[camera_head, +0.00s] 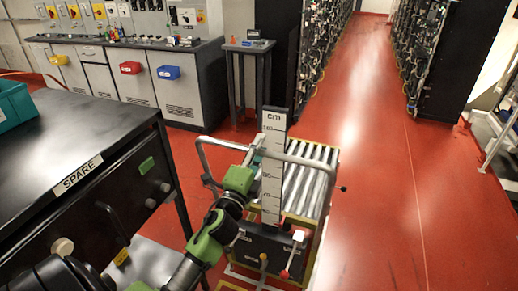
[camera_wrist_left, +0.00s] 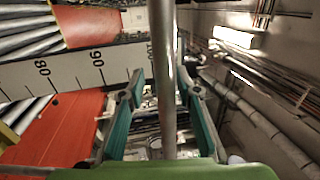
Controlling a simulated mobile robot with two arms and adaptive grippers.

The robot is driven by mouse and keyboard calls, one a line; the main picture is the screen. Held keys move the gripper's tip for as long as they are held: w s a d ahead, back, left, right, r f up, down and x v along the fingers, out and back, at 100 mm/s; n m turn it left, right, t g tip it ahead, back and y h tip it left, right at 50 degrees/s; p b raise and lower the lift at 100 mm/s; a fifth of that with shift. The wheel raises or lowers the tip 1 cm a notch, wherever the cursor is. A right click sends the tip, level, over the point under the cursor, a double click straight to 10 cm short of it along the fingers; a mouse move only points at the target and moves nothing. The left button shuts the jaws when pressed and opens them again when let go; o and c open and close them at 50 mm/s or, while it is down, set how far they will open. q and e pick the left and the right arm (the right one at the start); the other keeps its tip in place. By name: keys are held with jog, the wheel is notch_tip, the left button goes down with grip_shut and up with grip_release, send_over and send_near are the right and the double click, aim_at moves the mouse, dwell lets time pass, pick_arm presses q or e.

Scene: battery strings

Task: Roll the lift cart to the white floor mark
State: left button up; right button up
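The lift cart (camera_head: 310,187) stands on the red floor in the middle of the head view, with a roller top, a grey tube handle (camera_head: 318,162) and an upright cm scale (camera_head: 272,165). My left gripper (camera_head: 257,150) is at the handle's left part, beside the scale. In the left wrist view the handle tube (camera_wrist_left: 165,80) runs between the two teal finger pads (camera_wrist_left: 163,110), with gaps on both sides, so the gripper looks open around it. White lines (camera_head: 245,279) show low at the cart's near side; I cannot tell if they are the floor mark. My right gripper is not in view.
A black bench marked SPARE (camera_head: 80,175) stands close on the left. Grey cabinets (camera_head: 180,90) and a small grey table (camera_head: 250,47) are behind. Black racks (camera_head: 440,60) line the aisle. The red floor (camera_head: 385,180) right of the cart is clear.

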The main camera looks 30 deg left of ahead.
pick_arm(q)
jog(key=v, duration=1.2)
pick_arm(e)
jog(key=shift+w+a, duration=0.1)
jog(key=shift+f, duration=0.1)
